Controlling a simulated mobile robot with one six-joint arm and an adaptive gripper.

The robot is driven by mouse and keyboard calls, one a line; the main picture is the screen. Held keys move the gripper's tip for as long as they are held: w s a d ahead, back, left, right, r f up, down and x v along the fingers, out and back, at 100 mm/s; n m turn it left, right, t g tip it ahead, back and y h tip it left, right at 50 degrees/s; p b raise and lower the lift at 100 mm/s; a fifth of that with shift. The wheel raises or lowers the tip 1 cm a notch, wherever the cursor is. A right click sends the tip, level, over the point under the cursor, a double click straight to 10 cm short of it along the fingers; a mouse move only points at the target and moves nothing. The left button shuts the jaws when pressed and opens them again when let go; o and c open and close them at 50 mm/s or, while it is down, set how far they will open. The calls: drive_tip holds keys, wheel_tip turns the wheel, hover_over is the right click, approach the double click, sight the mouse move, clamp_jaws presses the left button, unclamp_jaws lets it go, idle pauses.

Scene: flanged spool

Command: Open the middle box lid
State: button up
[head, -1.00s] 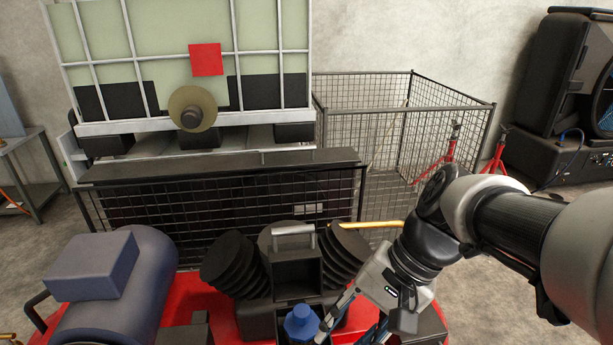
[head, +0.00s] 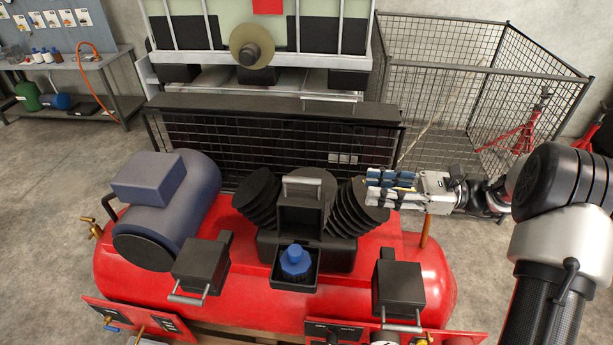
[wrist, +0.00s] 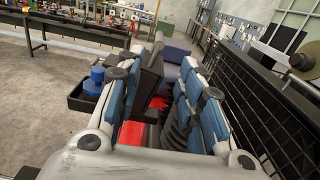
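The middle box (head: 298,281) is a black open-topped box at the front of the red machine. A blue bottle (head: 295,262) stands in it. Its lid (head: 301,222) stands raised, about upright, behind the box, with a grey handle (head: 303,182) at its top edge. My gripper (head: 369,185) is to the right of the lid, pointing left. Its blue-padded fingers (wrist: 173,57) are apart, with nothing held.
A left black box (head: 199,266) and a right black box (head: 398,287) are shut. Black finned cylinders (head: 355,212) flank the lid. A blue-grey motor (head: 165,210) sits on the red tank (head: 440,285). A mesh fence (head: 250,150) stands behind.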

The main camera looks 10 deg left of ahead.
sight(287, 180)
drive_tip(key=a, duration=1.1)
drive_tip(key=s+a, duration=0.1)
drive_tip(key=a, duration=0.5)
drive_tip(key=shift+a, duration=0.2)
drive_tip(key=shift+c, duration=0.2)
clamp_jaws()
